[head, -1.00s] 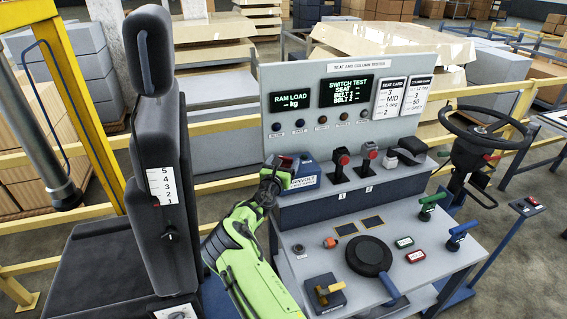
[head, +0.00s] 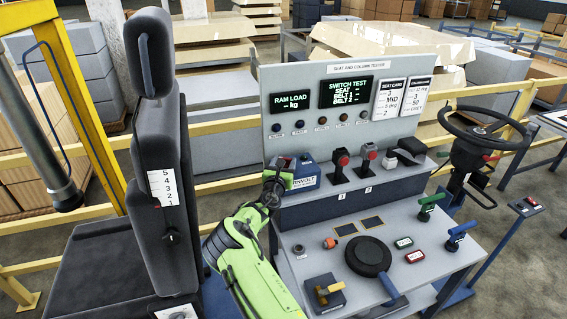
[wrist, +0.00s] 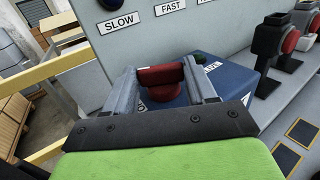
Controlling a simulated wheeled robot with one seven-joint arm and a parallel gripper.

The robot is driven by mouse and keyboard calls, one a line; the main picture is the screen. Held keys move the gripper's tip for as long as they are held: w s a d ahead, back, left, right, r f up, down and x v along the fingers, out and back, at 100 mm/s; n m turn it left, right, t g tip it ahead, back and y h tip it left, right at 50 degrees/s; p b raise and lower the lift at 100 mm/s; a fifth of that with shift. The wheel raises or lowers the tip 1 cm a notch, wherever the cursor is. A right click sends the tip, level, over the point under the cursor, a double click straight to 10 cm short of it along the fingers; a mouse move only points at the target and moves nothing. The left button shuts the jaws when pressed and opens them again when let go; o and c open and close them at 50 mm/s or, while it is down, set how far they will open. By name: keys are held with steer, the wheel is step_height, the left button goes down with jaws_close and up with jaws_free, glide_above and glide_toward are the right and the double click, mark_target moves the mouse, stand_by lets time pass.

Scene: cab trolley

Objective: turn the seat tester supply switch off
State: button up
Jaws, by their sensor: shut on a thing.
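A blue box (head: 306,170) with a white label stands at the left end of the tester's upper shelf. It also shows in the wrist view (wrist: 228,88), with a red switch handle (wrist: 160,76) on it. My gripper (head: 277,183) is at the left side of this box. In the wrist view my gripper (wrist: 160,82) has one finger on each side of the red handle and is shut on it. The handle lies crosswise between the fingers. Part of the box and its labels are hidden behind the fingers.
The tester's back panel (head: 300,95) rises behind the box. The lower desk (head: 305,262) carries a round black pad (head: 368,256) and several controls. A black seat (head: 160,165) stands at the left.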

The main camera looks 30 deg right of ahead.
steer(key=n+t+y+p, duration=0.1)
steer(key=n+y, duration=0.1)
steer(key=t+y+p, duration=0.1)
steer(key=shift+s+d+r+n+t+p, duration=0.15)
steer(key=shift+s+d+n+t+p, duration=0.15)
steer(key=shift+n, duration=0.1)
steer(key=shift+d+n+t+y+p, duration=0.15)
steer(key=shift+n+t+y+p, duration=0.35)
steer(key=shift+n+y, duration=0.6)
steer(key=shift+d+n+t+y+p, duration=0.1)
steer(key=shift+n+t+y+p, duration=0.4)
steer(key=shift+y, duration=1.1)
steer(key=shift+n+y, duration=0.3)
steer(key=o, duration=1)
steer(key=shift+o, duration=0.2)
steer(key=b+v, duration=0.6)
steer(key=v, duration=1)
steer(key=shift+f, duration=0.4)
steer(key=shift+w, duration=0.1)
